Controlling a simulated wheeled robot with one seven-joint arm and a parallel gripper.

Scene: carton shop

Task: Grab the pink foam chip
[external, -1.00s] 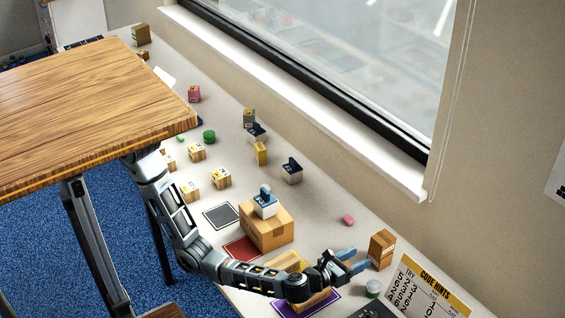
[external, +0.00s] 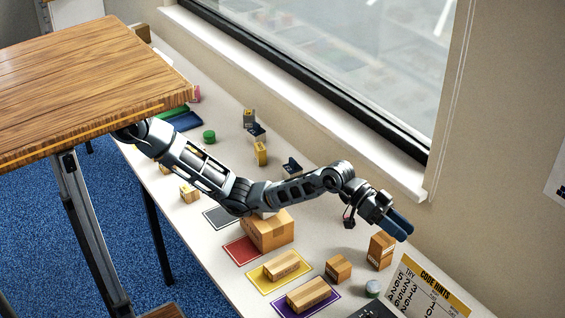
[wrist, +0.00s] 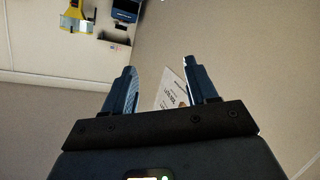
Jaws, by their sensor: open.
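The pink foam chip is not visible now. In the earlier external view it lay on the table near the window side, and my wrist now covers that spot.
A large carton (external: 268,233) stands mid-table. Smaller cartons lie on the yellow mat (external: 254,273) and purple mat (external: 333,296). A small carton (external: 338,268) and a grey-green round item (external: 373,288) stand nearby. The code hints board (external: 428,287) is at front right.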

